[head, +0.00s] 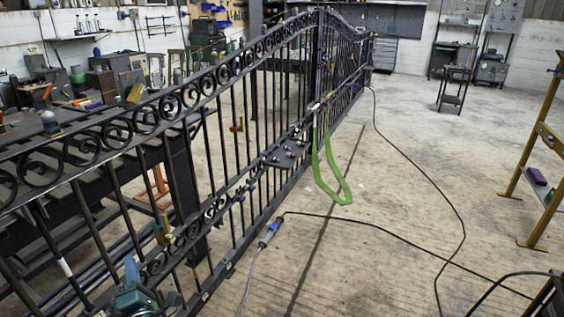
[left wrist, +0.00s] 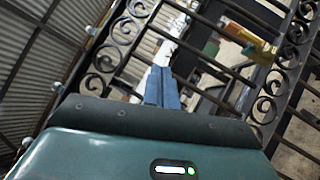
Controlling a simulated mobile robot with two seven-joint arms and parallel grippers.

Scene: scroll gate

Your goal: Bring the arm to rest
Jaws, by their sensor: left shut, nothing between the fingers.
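My left gripper (head: 131,268) is at the bottom left of the head view, a green body with blue fingers pointing up. It is close to the lower scroll band of the black gate (head: 262,145); I cannot tell whether it touches the bars. In the left wrist view the blue fingers (left wrist: 162,85) are together with nothing between them, and the gate's scrolls and bars (left wrist: 125,30) show beyond them. My right gripper is not in view.
A green strap (head: 335,185) hangs from the gate. A cable with a blue connector (head: 268,232) runs across the concrete floor. A yellow frame (head: 540,140) stands at the right. Cluttered benches (head: 120,62) are behind the gate. The floor at centre right is largely clear.

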